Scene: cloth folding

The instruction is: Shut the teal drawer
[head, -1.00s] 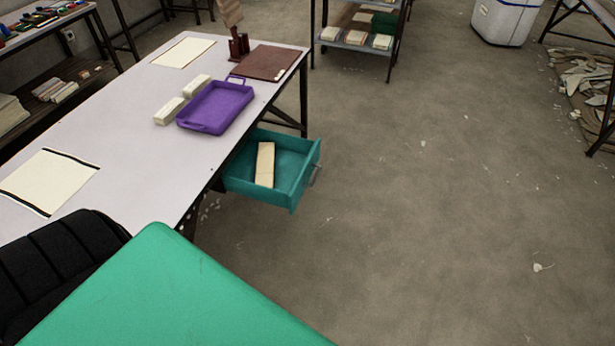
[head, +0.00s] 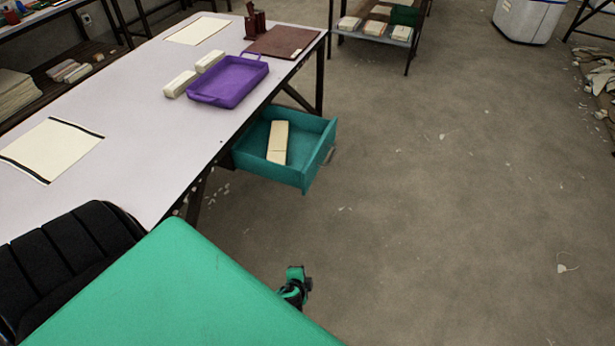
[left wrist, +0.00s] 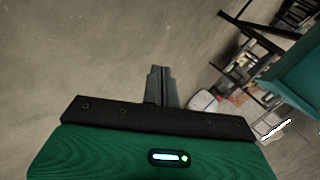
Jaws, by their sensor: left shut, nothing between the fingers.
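The teal drawer (head: 268,169) is pulled well out from under the white table, with its handle (head: 328,154) on the outer front. A pale beige block (head: 278,142) lies inside it. In the left wrist view, part of the teal drawer (left wrist: 300,72) is at the right edge, with its pale handle (left wrist: 275,129) below. My left gripper (left wrist: 160,72) is shut and empty, apart from the drawer and to the left of it in that view. In the head view, a small green and black arm part of mine shows low in the middle, short of the drawer. My right gripper is not identifiable.
The white table (head: 130,110) carries a purple tray (head: 232,83), white blocks (head: 180,84), a brown mat (head: 283,42) and paper sheets (head: 52,148). A black chair (head: 75,250) stands at lower left. Open floor (head: 440,220) lies right of the drawer.

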